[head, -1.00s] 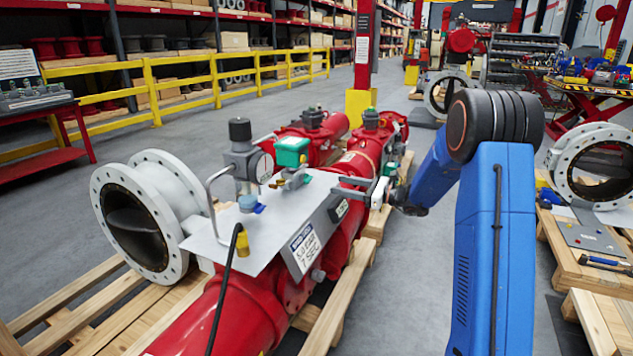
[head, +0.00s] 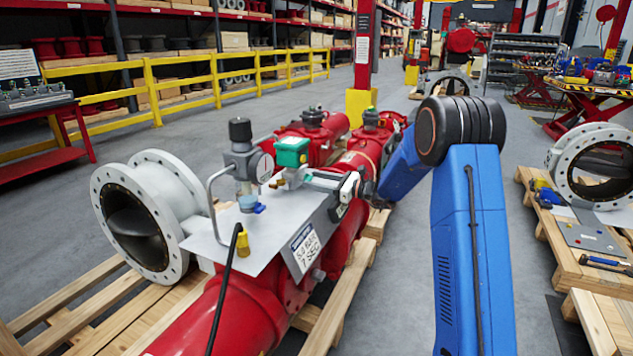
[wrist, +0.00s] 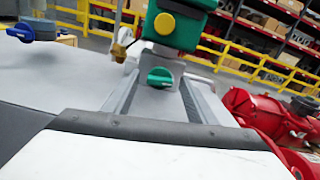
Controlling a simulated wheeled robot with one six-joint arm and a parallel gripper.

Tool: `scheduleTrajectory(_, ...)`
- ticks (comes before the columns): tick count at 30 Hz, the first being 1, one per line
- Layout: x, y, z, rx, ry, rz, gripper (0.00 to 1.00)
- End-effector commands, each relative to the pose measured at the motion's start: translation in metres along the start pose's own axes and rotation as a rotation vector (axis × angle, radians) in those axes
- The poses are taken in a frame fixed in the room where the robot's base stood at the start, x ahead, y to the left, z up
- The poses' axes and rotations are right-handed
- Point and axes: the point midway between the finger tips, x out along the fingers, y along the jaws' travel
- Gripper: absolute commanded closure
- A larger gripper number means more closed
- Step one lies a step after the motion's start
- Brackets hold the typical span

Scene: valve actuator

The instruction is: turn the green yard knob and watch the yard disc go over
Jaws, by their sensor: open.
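A small green knob (wrist: 160,77) sits on a grey mount below a green box (wrist: 178,22) with a yellow round face, in the wrist view. The green box also shows in the head view (head: 290,152), above the metal plate; the knob is not clear there, beside my gripper. My gripper (head: 320,183) is open, reaching in from the right over the plate, close to the knob's mount. I cannot tell which part is the yard disc.
The metal plate (head: 222,246) sits on a red actuator (head: 225,308) on wooden pallets. A blue knob (head: 260,208), a metal loop and a black cable are on its left. A grey flanged valve (head: 175,205) stands at the left. Another flanged valve (head: 568,165) is at the right.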

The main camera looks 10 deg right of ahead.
Motion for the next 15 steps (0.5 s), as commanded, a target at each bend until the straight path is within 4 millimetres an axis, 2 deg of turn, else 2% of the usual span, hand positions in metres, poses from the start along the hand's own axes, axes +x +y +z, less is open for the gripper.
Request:
scheduleTrajectory(1, -0.0001, 0.0000, 0.0001, 0.000, 0.000, 0.000, 0.48)
scheduleTrajectory(2, -0.0001, 0.0000, 0.0000, 0.000, 0.000, 0.000, 0.53)
scheduleTrajectory(6, -0.0002, 0.0000, 0.0001, 0.000, 0.000, 0.000, 0.87)
scheduleTrajectory(7, -0.0002, 0.0000, 0.0001, 0.000, 0.000, 0.000, 0.90)
scheduleTrajectory(15, -0.0004, -0.0004, 0.0001, 0.073, 0.000, 0.000, 0.90)
